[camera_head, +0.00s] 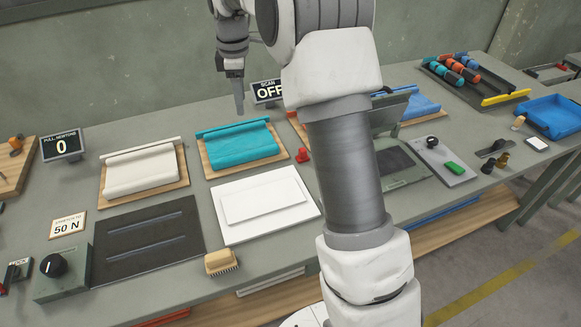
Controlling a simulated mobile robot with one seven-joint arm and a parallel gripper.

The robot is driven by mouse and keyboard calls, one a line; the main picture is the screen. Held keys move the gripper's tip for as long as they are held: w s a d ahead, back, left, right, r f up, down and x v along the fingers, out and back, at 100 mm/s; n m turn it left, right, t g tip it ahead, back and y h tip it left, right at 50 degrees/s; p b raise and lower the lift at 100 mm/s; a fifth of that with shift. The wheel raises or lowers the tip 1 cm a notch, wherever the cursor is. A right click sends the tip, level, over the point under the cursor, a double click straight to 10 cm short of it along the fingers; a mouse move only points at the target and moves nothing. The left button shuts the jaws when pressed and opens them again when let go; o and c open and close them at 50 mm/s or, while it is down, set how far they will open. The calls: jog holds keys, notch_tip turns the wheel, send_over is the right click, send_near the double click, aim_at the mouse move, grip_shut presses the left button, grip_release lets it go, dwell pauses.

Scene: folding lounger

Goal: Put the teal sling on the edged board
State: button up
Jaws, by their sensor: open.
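The teal sling (238,146) lies rolled at its near edge on a wooden board (272,162), with a teal bar along its far side. My gripper (239,108) points down, above or just behind the sling's far bar and apart from it as far as I can see. It is open, with nothing visible between its narrow fingers. I cannot tell for sure which is the edged board. A dark flat board (150,255) with two raised strips lies front left, and a white board (228,232) with a raised white slab lies in front of the sling. Both are bare of slings.
A cream sling (140,168) lies on a board at left. A red knob (303,156) stands right of the teal sling. A knobbed box (62,275) stands front left. My arm hides part of the middle bench.

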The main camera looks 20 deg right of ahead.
jog(key=s+r+m+t, duration=0.1)
jog(key=s+r+m, duration=0.35)
jog(key=s, duration=0.55)
jog(key=s+r+m+t, duration=0.1)
jog(key=s+r+m, duration=0.2)
jog(key=s+r, duration=0.5)
jog(key=s+f+m+t, duration=0.1)
jog(key=s+f+m, duration=0.2)
jog(key=s, duration=0.5)
jog(key=s+f+m+t, duration=0.1)
jog(key=s+f+m, duration=0.2)
jog(key=s, duration=0.5)
jog(key=shift+s+d+m, duration=0.15)
jog(key=shift+s+m, duration=0.15)
jog(key=shift+m, duration=0.25)
